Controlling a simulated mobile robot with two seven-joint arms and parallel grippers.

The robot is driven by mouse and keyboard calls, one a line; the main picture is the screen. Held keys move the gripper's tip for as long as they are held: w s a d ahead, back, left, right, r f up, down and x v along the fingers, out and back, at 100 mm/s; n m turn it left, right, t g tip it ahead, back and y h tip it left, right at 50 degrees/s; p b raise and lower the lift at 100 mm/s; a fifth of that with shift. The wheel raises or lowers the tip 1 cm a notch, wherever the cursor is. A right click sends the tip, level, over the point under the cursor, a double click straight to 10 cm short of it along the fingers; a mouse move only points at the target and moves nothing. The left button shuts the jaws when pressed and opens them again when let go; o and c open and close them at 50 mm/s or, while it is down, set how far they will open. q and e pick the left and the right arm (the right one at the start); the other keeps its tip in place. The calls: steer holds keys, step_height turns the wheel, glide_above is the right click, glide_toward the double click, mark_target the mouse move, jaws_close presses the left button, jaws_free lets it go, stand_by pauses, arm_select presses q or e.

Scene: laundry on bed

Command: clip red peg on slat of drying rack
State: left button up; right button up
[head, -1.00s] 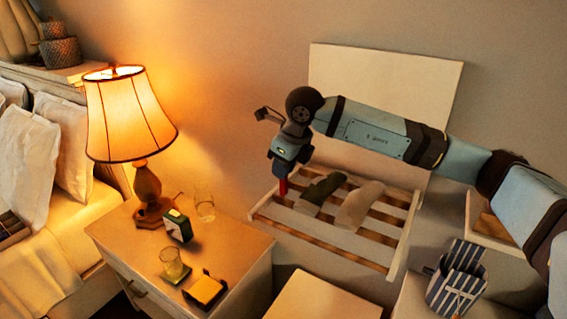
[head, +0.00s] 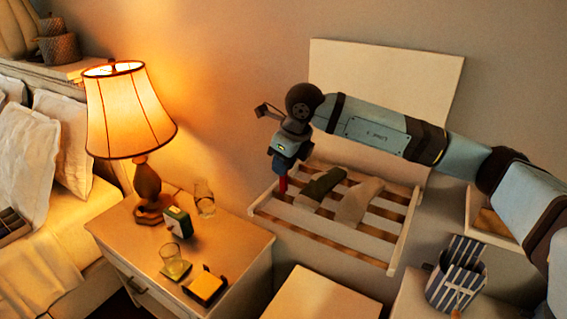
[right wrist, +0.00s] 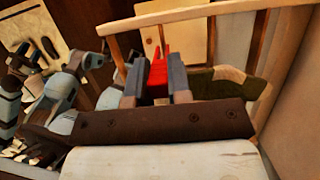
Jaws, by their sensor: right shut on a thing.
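My right gripper (head: 283,171) is shut on the red peg (head: 283,184), which points down at the left end of the drying rack (head: 345,226). In the right wrist view the red peg (right wrist: 158,72) sits between the two grey fingers of my right gripper (right wrist: 154,78), near a wooden rail of the rack (right wrist: 190,14). I cannot tell whether the peg touches a slat. A dark green cloth (head: 322,186) and a beige cloth (head: 357,203) lie across the slats. My left gripper is not in view.
A nightstand (head: 240,245) stands left of the rack with a lit lamp (head: 130,110), glasses, a small clock (head: 178,223) and a yellow item (head: 204,288). A striped container (head: 455,283) stands at the lower right. A pale panel (head: 385,100) rises behind the rack.

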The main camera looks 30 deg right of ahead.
steer(key=shift+f+b, duration=0.85)
steer(key=shift+f, duration=0.3)
steer(key=shift+f, duration=0.1)
